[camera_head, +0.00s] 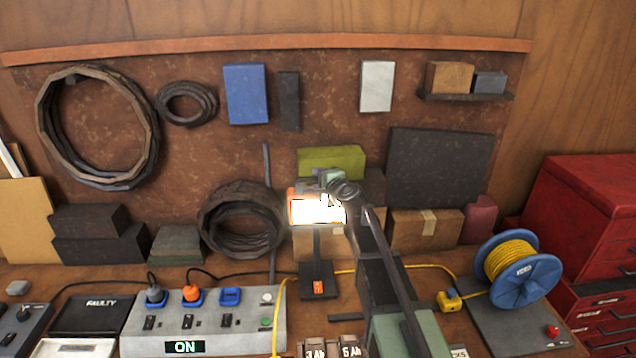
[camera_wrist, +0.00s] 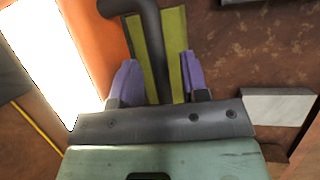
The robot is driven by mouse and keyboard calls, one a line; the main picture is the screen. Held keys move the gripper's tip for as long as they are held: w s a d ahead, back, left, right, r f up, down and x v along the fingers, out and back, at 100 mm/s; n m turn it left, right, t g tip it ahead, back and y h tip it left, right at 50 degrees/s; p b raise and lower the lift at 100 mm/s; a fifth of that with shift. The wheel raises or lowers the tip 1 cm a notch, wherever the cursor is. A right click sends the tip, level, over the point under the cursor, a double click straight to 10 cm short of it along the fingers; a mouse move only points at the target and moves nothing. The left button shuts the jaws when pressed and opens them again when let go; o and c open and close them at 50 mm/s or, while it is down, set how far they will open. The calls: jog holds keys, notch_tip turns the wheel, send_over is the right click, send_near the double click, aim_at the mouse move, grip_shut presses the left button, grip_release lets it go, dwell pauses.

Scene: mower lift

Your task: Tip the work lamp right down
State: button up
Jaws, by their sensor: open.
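The work lamp (camera_head: 317,210) stands on the bench in the middle of the head view, its bright panel glowing and facing the camera. It has an orange housing, a dark post and a dark base (camera_head: 317,283). My gripper (camera_head: 326,182) is at the top of the lamp head, partly hidden by my wrist. In the wrist view my gripper (camera_wrist: 160,75) is open, with purple fingers apart. A dark bent bar (camera_wrist: 150,42) runs between them; contact cannot be told. The orange housing (camera_wrist: 97,35) and glowing panel (camera_wrist: 45,60) lie just left of the fingers.
An olive-green box (camera_head: 335,160) sits behind the lamp. A power strip (camera_head: 205,325) with plugs and a lit "ON" sign is at the left. A blue reel (camera_head: 531,282) of yellow cable stands at the right; its yellow cable runs across the bench. Cardboard boxes are behind.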

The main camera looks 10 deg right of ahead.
jog(key=shift+w+a+f, duration=0.1)
jog(key=shift+w+a, duration=0.1)
jog(key=shift+w, duration=0.4)
jog(key=shift+c, duration=0.3)
grip_shut()
